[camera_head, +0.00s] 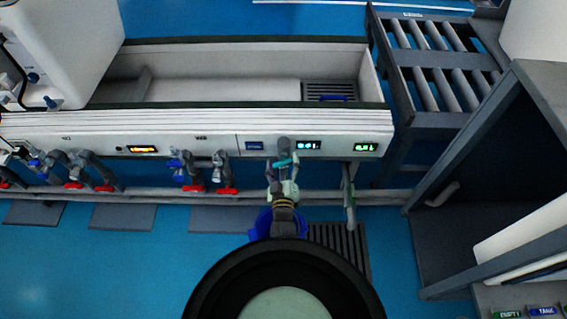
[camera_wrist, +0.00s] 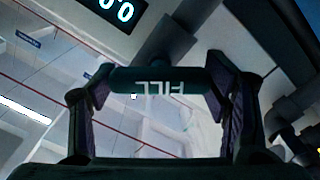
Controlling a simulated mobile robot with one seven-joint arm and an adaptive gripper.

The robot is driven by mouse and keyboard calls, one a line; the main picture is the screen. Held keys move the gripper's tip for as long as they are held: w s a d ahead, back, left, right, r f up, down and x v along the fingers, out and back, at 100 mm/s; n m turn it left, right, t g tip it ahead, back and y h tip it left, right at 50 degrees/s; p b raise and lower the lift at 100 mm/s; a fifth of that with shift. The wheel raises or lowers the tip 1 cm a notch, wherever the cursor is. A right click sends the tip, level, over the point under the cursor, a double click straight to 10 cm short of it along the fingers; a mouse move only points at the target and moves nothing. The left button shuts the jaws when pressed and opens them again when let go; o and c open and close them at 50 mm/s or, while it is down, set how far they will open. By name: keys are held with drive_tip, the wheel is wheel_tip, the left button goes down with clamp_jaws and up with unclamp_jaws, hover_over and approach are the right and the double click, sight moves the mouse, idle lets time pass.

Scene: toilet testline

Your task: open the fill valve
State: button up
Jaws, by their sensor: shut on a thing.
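The fill valve has a dark teal bar handle (camera_wrist: 150,82), marked FILL, which shows upside down in the wrist view. A grey stem (camera_wrist: 168,42) joins it from above. My gripper (camera_wrist: 160,85) is shut on the handle, with one finger at each end of the bar. In the head view the teal handle (camera_head: 286,161) crosses a grey fitting on the front of the white bench, and my gripper (camera_head: 283,178) reaches it from below. My wrist and arm hide part of the floor and the blue thing below the valve.
Green-lit readouts (camera_head: 308,145) sit beside the valve on the bench front. Several red-handled taps (camera_head: 227,190) lie to the left along a grey pipe. A roller rack (camera_head: 440,90) stands at right rear, and a dark shelf frame (camera_head: 470,180) at right.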

drive_tip(key=shift+w+n, duration=0.1)
drive_tip(key=shift+n, duration=0.5)
drive_tip(key=shift+r, duration=0.1)
drive_tip(key=o, duration=1.2)
drive_tip(key=shift+c, duration=0.2)
